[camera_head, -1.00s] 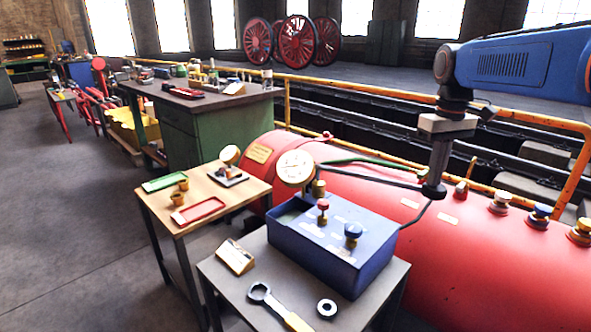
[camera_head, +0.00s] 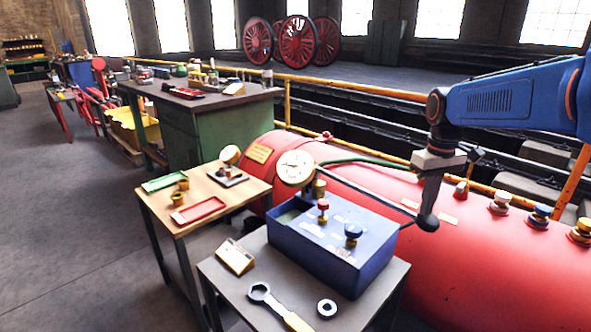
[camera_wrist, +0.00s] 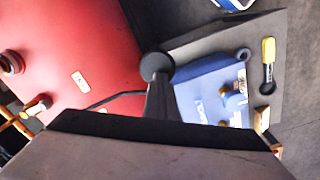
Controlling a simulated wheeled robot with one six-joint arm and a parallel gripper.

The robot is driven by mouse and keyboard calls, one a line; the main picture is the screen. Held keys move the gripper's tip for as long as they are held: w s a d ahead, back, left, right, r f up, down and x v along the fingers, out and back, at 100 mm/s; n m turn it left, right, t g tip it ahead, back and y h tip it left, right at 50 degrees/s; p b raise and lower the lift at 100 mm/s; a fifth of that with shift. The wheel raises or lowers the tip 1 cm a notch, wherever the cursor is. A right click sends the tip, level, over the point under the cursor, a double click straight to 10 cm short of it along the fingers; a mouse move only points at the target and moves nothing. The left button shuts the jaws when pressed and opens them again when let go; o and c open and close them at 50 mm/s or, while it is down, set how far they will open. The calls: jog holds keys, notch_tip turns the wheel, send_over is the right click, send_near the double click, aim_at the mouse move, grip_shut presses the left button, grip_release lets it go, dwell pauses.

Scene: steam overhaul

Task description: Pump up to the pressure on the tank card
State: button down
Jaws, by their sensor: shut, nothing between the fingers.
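The blue pump box (camera_head: 330,245) stands on a small grey table, with a red knob (camera_head: 323,205) and a blue knob (camera_head: 352,231) on top. Its dark lever (camera_head: 375,194) slopes down to the right, ending in a round black knob (camera_head: 428,222). My gripper (camera_head: 430,203) is shut and points down onto that knob, seemingly touching it; the knob (camera_wrist: 157,66) also shows at its tip in the wrist view. The white dial gauge (camera_head: 295,167) stands behind the box; its reading is too small to tell. A yellow plate (camera_head: 260,152) is on the red tank (camera_head: 480,245), its writing unreadable.
A small card (camera_head: 235,256), a yellow-handled wrench (camera_head: 275,303) and a ring (camera_head: 327,308) lie on the grey table (camera_head: 225,282). A wooden table (camera_head: 218,188) with trays stands left. Valves line the tank top, and a yellow railing (camera_head: 360,88) runs behind.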

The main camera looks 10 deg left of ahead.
jog(key=shift+f, duration=0.85)
notch_tip(320, 180, up, 16)
jog(key=shift+f, duration=0.25)
jog(key=shift+f, duration=0.15)
dwell(3.3)
dwell(0.5)
jog(key=shift+f, duration=7.65)
notch_tip(320, 180, up, 16)
jog(key=shift+f, duration=0.2)
